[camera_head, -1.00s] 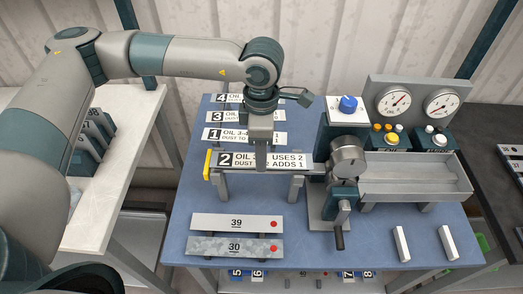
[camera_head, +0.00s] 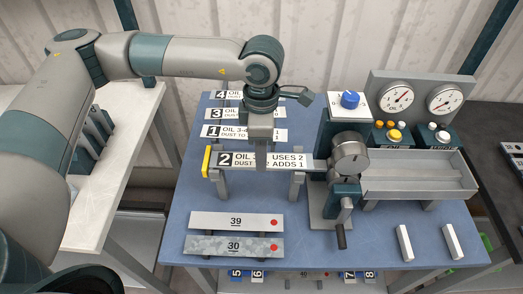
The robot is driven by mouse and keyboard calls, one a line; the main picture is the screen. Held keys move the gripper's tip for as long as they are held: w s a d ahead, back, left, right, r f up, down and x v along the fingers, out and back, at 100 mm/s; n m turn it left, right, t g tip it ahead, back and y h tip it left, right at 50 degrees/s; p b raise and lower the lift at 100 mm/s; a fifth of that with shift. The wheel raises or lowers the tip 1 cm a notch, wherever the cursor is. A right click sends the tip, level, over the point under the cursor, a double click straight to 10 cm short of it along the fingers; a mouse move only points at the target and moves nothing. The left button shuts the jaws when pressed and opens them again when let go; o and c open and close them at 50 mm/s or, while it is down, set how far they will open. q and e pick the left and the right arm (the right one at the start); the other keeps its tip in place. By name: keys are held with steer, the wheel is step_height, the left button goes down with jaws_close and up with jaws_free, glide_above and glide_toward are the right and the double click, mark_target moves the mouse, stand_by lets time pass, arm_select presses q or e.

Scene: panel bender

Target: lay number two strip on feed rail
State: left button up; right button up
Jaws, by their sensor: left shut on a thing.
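The number two strip (camera_head: 286,160) is a white strip with a black "2" and the words OIL and DUST. It lies level along the feed rail (camera_head: 240,175), in front of the bender head (camera_head: 349,152), with a yellow stop (camera_head: 206,161) at its left end. My left gripper (camera_head: 261,163) points down and is shut on the strip near its middle, its finger covering some of the lettering. Whether the strip rests fully on the rail is hard to tell. My right gripper is not in view.
Strips 1 (camera_head: 216,132), 3 (camera_head: 217,114) and 4 lie behind. Plates 39 (camera_head: 200,220) and 30 (camera_head: 205,245) lie in front. A grey tray (camera_head: 420,185) and two gauges stand right. A crank handle (camera_head: 341,238) juts forward. The blue table's front right holds two white bars.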

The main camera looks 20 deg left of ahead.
arm_select(q)
steer(key=shift+f+b, duration=0.35)
steer(key=shift+b, duration=0.5)
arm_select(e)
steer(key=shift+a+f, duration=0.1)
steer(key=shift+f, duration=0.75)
arm_select(q)
steer(key=o, duration=1.1)
steer(key=shift+o, duration=0.2)
steer(key=shift+r, duration=0.5)
step_height(320, 180, up, 16)
steer(key=b, duration=0.5)
steer(key=shift+r, duration=0.25)
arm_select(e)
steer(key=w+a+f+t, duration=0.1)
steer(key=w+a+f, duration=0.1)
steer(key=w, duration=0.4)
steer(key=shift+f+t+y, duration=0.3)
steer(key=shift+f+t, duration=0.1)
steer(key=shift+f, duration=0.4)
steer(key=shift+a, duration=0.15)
